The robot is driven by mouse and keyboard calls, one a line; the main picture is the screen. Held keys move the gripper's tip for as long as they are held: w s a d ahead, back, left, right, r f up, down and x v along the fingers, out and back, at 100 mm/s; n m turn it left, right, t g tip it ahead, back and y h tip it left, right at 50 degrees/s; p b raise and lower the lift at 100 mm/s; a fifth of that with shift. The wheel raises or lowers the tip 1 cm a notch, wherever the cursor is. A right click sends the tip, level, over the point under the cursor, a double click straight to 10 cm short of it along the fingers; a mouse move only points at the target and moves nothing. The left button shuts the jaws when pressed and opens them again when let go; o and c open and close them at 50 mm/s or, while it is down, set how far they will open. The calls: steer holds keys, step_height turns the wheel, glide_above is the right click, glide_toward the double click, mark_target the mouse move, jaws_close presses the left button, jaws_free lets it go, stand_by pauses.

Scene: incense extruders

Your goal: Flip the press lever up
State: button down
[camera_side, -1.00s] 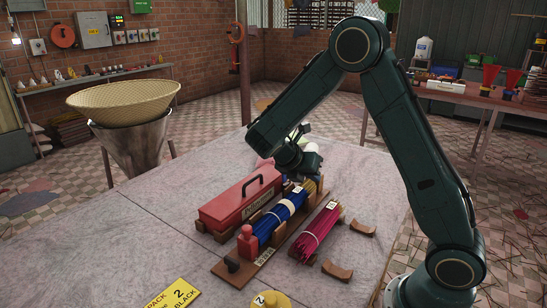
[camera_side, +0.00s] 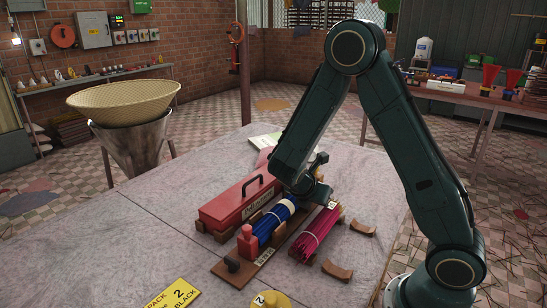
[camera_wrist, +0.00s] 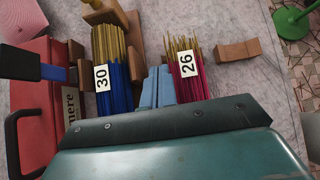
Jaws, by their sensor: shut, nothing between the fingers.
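I cannot surely make out the press lever. A dark bar with a blue end (camera_wrist: 40,70) lies across the red box at the left of the wrist view; I cannot tell whether it is the lever. My gripper (camera_wrist: 157,85) has its pale blue fingers together and empty, between the blue bundle (camera_wrist: 115,70) labelled 30 and the pink bundle (camera_wrist: 186,68) labelled 26. In the side view my gripper (camera_side: 310,193) is low over the bundles' far ends, its fingertips hidden. A red block (camera_side: 247,241) stands at the blue bundle's near end, beside a dark knob (camera_side: 232,262).
The red box (camera_side: 235,203) with a black handle lies left of the bundles. Wooden blocks (camera_side: 338,271) lie to the right. The left part of the grey table (camera_side: 110,235) is clear.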

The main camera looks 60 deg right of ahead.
steer(key=v, duration=0.9)
steer(key=s+a+r+m+t+y, duration=0.5)
steer(key=s+a+r+m+y, duration=0.3)
steer(key=s+r+m, duration=0.4)
steer(key=shift+s+a+r+m+t, duration=0.3)
steer(key=shift+s+a+m, duration=0.5)
steer(key=shift+m, duration=1.7)
steer(key=shift+s+d, duration=0.1)
steer(key=shift+s+a+r+m+y, duration=0.2)
steer(key=shift+s+a+m, duration=0.1)
steer(key=shift+s, duration=0.1)
steer(key=shift+s+a+r+m+y, duration=0.1)
steer(key=shift+s+a+m+y, duration=0.15)
steer(key=shift+s, duration=0.2)
